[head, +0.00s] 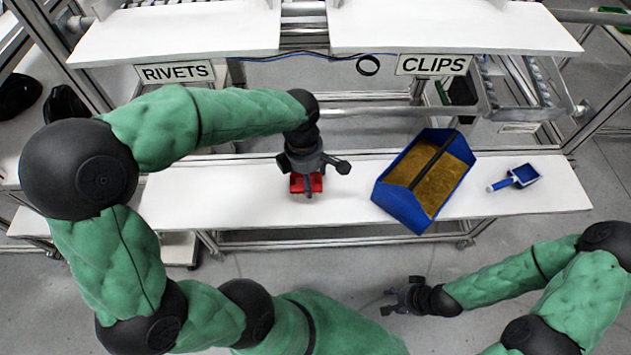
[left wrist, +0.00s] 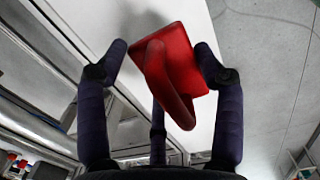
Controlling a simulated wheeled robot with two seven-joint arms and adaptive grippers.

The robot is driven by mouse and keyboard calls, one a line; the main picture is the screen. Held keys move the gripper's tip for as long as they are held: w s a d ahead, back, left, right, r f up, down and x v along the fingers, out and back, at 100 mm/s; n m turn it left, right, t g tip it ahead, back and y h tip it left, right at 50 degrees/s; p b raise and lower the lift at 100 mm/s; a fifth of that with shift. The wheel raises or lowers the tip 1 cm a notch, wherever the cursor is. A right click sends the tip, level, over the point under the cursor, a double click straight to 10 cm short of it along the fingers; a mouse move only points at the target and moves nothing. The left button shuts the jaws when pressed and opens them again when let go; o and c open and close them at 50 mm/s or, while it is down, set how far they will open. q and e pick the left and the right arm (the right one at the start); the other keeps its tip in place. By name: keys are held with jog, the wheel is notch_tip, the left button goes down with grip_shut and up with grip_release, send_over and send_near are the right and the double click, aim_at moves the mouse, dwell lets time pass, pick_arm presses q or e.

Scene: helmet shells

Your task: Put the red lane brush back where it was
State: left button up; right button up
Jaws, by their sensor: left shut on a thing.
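The red lane brush (head: 306,184) is at my left gripper (head: 308,171), over the left-middle part of the white bench (head: 245,195). In the left wrist view the red brush (left wrist: 181,68) has a flat red plate and a curved red handle, and it sits between the fingers of my left gripper (left wrist: 165,75). The left gripper is shut on it. I cannot tell whether the brush touches the bench. My right gripper (head: 399,296) is empty, its fingers spread, in front of the bench and over the floor.
A blue tub (head: 400,205) of yellow-brown pieces with a dark bar stands right of the brush. A blue scoop (head: 522,177) lies farther right. The RIVETS (head: 175,73) and CLIPS (head: 434,65) signs hang from white shelves behind. The bench is bare between brush and tub.

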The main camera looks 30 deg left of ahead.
pick_arm(q)
jog(key=w+f, duration=0.2)
jog(key=f, duration=0.1)
jog(key=w+f+b, duration=0.1)
jog(key=w+f, duration=0.1)
jog(key=shift+w+a+f, duration=0.1)
jog(key=shift+a+f, duration=0.05)
jog(key=shift+a, duration=0.1)
jog(key=shift+w+f+b, duration=0.2)
jog(key=shift+f+b, duration=0.1)
jog(key=shift+f, duration=1.45)
jog(key=shift+f, duration=0.2)
jog(key=o, duration=1.6)
jog(key=shift+c, duration=0.2)
jog(key=shift+r, duration=0.1)
jog(key=shift+r, duration=0.15)
notch_tip(320, 180, up, 7)
jog(key=p, duration=0.1)
jog(key=shift+s+a+r, duration=0.15)
jog(key=shift+a+r, duration=0.05)
